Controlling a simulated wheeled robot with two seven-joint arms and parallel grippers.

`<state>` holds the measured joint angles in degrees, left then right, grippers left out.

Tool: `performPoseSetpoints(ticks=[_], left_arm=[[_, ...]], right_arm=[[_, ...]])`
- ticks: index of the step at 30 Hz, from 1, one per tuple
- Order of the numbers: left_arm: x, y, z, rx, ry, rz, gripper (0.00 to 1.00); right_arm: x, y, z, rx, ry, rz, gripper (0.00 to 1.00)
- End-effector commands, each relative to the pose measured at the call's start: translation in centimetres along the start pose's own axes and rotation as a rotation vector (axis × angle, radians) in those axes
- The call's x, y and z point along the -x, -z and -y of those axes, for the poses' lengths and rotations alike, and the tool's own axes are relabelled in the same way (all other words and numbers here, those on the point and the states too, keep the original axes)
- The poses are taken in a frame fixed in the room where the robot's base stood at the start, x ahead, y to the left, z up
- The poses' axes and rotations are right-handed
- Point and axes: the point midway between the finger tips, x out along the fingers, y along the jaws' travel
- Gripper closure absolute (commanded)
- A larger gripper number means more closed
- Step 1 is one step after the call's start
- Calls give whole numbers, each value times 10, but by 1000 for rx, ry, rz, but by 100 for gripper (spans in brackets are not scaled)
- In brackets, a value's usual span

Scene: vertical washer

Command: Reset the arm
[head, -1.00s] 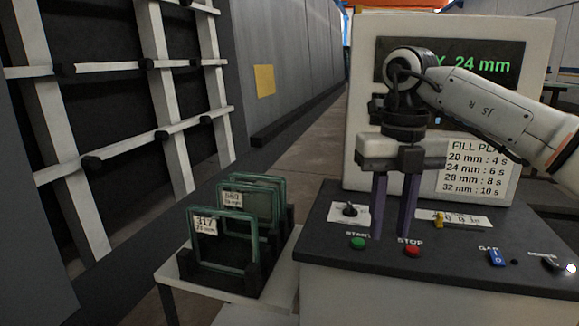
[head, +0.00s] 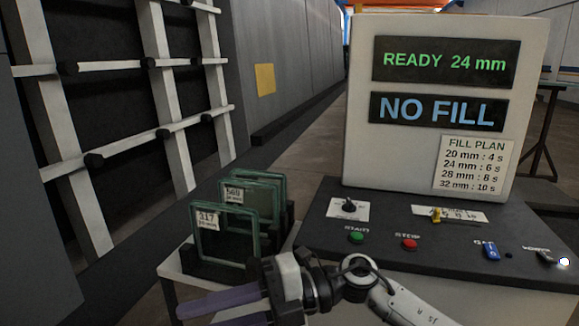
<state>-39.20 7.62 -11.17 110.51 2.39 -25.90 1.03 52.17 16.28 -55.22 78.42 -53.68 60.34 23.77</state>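My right gripper (head: 192,317) is low in the head view, in front of the glass rack and the panel's front left corner. Its two purple fingers point left, with a gap between them and nothing held. Its white and black arm (head: 405,305) comes in from the bottom right. My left gripper is out of view. The control panel (head: 330,235) has a green start button (head: 356,237), a red stop button (head: 409,244), a black knob (head: 348,205), a yellow selector (head: 436,214) and a blue switch (head: 491,250). The displays read "READY 24 mm" (head: 445,62) and "NO FILL" (head: 437,111).
Several labelled glass panes, the front one marked 317 (head: 226,243), stand in black holders on a white stand (head: 172,268) left of the panel. A fill plan sheet (head: 474,164) is on the machine. A black and white frame (head: 165,105) stands at left.

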Motion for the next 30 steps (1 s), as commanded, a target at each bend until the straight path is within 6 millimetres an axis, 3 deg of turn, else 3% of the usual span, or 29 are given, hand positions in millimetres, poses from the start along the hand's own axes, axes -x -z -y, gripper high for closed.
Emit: performPoseSetpoints(ticks=[2,4,8,11,16,20,24,27,30], left_arm=[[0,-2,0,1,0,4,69],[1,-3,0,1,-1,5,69],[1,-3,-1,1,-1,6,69],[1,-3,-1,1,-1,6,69],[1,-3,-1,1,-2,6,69],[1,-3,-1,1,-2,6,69],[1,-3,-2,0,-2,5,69],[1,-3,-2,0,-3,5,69],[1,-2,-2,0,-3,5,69]], right_arm=[[-5,-1,-6,-99,-216,71,72],[2,-9,-9,-192,-386,158,72],[34,-30,7,-398,-655,357,72],[70,-44,44,-586,-820,536,72],[131,-41,151,-941,-998,868,72],[164,-9,240,-1200,-1045,1092,72],[185,48,326,-1461,-1038,1298,72],[192,92,372,-1620,-1009,1412,72],[195,128,403,-1738,-979,1488,72]])
